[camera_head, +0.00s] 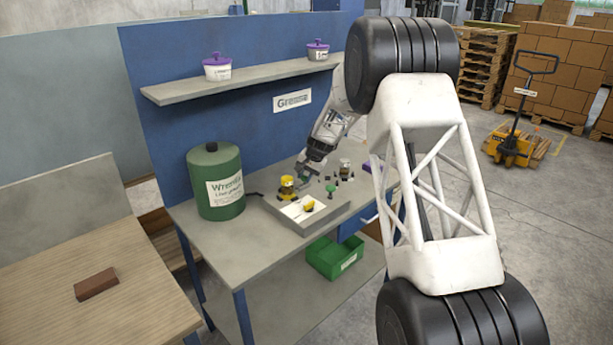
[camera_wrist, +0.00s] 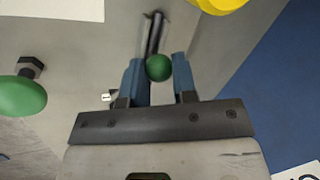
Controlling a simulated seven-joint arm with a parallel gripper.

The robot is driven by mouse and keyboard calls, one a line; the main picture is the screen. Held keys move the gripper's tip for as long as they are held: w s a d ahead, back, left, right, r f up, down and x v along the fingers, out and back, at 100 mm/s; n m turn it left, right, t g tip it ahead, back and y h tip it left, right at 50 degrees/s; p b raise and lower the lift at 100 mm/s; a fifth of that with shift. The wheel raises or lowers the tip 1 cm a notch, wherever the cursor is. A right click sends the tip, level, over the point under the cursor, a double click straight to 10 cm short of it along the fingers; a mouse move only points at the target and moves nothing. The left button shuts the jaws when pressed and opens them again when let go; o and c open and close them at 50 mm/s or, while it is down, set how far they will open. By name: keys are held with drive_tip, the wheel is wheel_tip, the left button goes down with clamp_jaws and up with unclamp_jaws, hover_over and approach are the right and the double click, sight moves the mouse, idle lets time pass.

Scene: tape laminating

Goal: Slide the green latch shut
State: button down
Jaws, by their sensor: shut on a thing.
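The green latch shows as a round green knob (camera_wrist: 158,67) at the end of a dark rod in the wrist view. My gripper (camera_wrist: 159,75) has its blue fingers on both sides of this knob, shut on it. In the head view my gripper (camera_head: 304,172) is low over the back of the grey fixture (camera_head: 330,213) on the workbench. The knob is too small there to tell the latch's position. A second, larger green knob (camera_wrist: 20,97) stands apart at the left of the wrist view, beside a dark bolt.
The fixture carries a white sheet (camera_head: 294,211) and yellow parts (camera_head: 287,187). A green canister (camera_head: 215,182) stands to its left on the bench. A green bin (camera_head: 333,257) sits below the bench top. A shelf (camera_head: 230,82) hangs above.

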drive_tip(key=shift+s+a, duration=0.7)
drive_tip(key=c, duration=0.9)
unclamp_jaws()
drive_tip(key=shift+r, duration=0.1)
drive_tip(key=shift+v, duration=3.85)
drive_tip(key=shift+s, duration=0.1)
